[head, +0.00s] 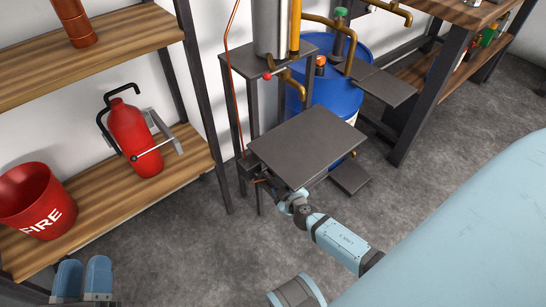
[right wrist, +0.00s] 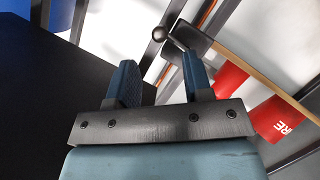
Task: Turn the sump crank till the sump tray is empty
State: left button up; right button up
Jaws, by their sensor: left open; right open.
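My left gripper (head: 84,264) is open and empty at the lower left. I cannot make out the sump tray's contents.
A wooden shelf (head: 190,150) at left holds a red extinguisher (head: 128,132) and a red fire bucket (head: 36,198). A blue drum (head: 338,88) and brass pipes stand behind the plate. A workbench (head: 425,95) is at right. The front floor is clear.

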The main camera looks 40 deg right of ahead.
pick_arm(q)
jog(key=shift+w+d+f+g+b, duration=0.15)
jog(key=shift+f+g+b, duration=0.15)
jog(key=shift+f+b, duration=0.35)
pick_arm(e)
jog(key=x, duration=0.7)
jog(key=shift+w+d+f, duration=0.1)
jog(key=shift+w+f, duration=0.05)
jog(key=shift+w, duration=0.15)
pick_arm(q)
jog(key=shift+f, duration=0.1)
pick_arm(e)
grip_shut()
pick_arm(q)
jog(key=shift+f, duration=0.15)
jog(key=shift+w, duration=0.1)
